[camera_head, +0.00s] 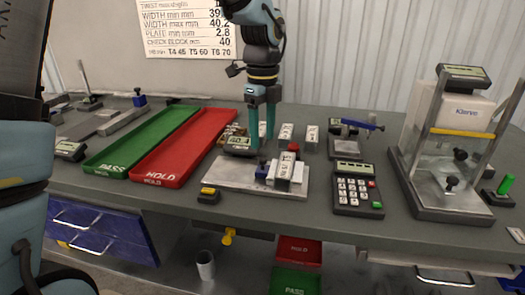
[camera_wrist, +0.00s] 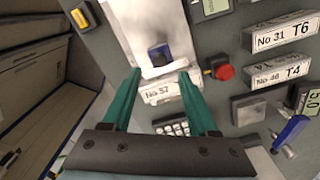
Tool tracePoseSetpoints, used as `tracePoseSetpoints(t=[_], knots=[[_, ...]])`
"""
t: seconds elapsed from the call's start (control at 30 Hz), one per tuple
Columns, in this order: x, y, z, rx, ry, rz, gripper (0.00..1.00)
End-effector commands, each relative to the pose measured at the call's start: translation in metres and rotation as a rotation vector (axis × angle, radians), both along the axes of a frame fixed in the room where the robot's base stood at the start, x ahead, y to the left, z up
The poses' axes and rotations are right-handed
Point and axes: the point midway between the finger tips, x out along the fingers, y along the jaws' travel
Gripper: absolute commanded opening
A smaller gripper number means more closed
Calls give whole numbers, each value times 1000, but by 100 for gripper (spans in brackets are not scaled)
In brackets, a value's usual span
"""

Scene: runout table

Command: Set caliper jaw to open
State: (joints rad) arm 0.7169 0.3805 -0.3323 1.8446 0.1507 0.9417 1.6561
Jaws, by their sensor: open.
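A pale metal plate (camera_head: 220,176) lies on the table under my gripper (camera_head: 262,143), with a small display (camera_head: 240,144) behind it. This looks like the caliper. A blue jaw-like block (camera_head: 262,171) stands on it beside a white labelled block (camera_head: 284,183). In the wrist view, the blue block (camera_wrist: 160,54) lies just beyond my open fingertips (camera_wrist: 160,76), and the label on the white block (camera_wrist: 163,93) reads about No 57. My fingers are apart with nothing between them. I cannot tell whether the jaw touches the labelled block.
A red knob (camera_wrist: 225,72) stands close to the plate. A yellow-topped black box (camera_head: 208,195) sits at its front left, a keypad (camera_head: 357,188) at its right. Green (camera_head: 110,160) and red (camera_head: 160,172) trays lie left. Labelled blocks (camera_head: 310,135) stand behind; a metal-framed device (camera_head: 440,200) stands far right.

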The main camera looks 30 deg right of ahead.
Motion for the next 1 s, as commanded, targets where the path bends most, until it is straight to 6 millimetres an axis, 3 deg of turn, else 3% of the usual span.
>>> tracePoseSetpoints(t=[0.1, 0.3, 0.7, 1.0], knots=[[-1, 1, -22, 4, 3, 0, 59], [0, 0, -46, 1, 0, 1, 59], [0, 0, -54, -1, -1, 2, 59], [1, 0, -54, -1, -1, 2, 26]])
